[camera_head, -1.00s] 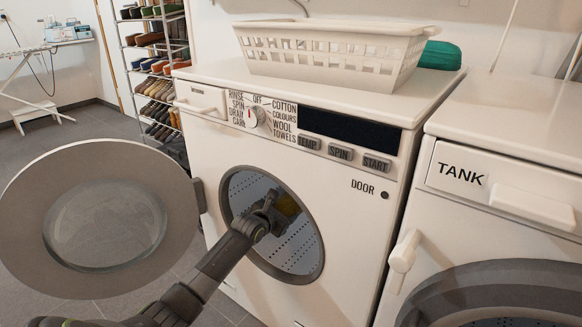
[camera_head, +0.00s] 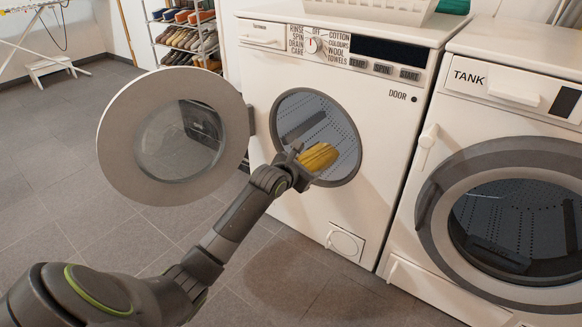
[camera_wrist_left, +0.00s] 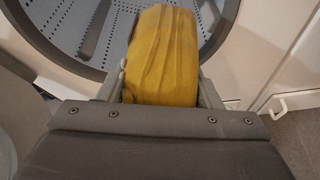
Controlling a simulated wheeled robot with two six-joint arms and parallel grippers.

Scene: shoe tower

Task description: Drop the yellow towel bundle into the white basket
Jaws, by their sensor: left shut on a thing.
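The yellow towel bundle (camera_head: 319,157) is held by my left gripper (camera_head: 302,166), in front of the washer's open round drum mouth in the head view. In the left wrist view the bundle (camera_wrist_left: 163,57) sits between the two fingers of my left gripper (camera_wrist_left: 163,92), which is shut on it. The white basket (camera_head: 385,8) stands on top of the washer; only its lower part shows at the top edge of the head view. My right gripper is not in view.
The washer's round door (camera_head: 172,137) hangs open to the left of the drum. A second machine marked TANK (camera_head: 515,160) stands at the right, its round front closed. A shoe rack (camera_head: 183,35) is behind. The grey floor (camera_head: 70,170) at the left is clear.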

